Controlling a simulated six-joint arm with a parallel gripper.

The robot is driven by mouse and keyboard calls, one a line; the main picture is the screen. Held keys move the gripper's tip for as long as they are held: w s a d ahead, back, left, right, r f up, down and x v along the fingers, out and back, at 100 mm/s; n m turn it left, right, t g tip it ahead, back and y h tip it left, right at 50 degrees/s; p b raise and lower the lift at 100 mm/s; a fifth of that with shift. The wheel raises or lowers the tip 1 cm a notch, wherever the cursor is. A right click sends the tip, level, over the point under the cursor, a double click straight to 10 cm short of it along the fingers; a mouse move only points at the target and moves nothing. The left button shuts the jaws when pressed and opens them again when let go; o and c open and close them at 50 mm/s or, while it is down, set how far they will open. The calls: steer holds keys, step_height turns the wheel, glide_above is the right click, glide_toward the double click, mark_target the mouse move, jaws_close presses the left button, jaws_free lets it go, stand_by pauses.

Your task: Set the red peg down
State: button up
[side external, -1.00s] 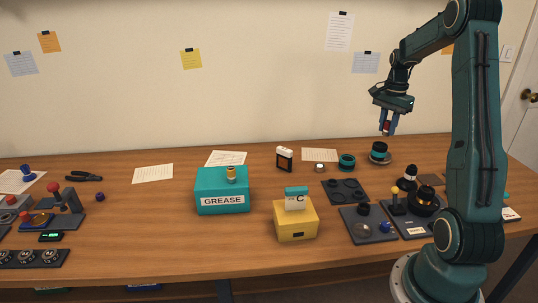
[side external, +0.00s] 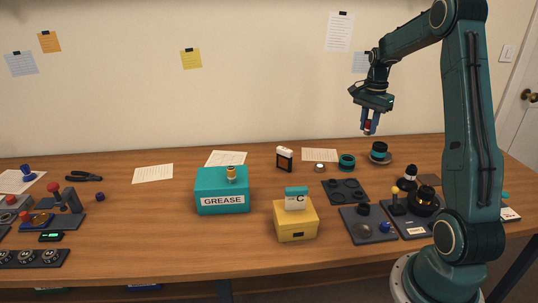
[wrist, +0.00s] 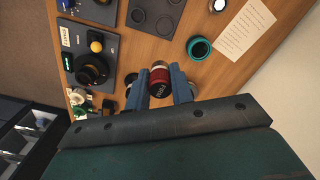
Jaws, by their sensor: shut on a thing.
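My gripper (side external: 369,130) is shut on the red peg (side external: 368,126) and holds it high above the table, near the back wall. In the wrist view the red peg (wrist: 160,80) shows between the two blue fingers of my gripper (wrist: 160,82), with its dark end face toward the camera. Nothing touches the peg apart from the fingers.
Below stand a teal ring (side external: 346,162) and a dark and teal cap on a dish (side external: 380,153). A dark tray with round recesses (side external: 346,192) lies nearer the front. The teal grease box (side external: 222,205) and a yellow box (side external: 296,222) stand left. Bare wood lies left of the grease box.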

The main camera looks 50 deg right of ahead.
steer(key=w+a+n, duration=0.1)
steer(key=w+a, duration=1.2)
steer(key=a, duration=0.2)
steer(key=shift+w, duration=0.15)
step_height(320, 180, down, 20)
steer(key=shift+r, duration=0.1)
stand_by(0.4)
steer(key=o, duration=0.9)
steer(key=shift+o, duration=0.2)
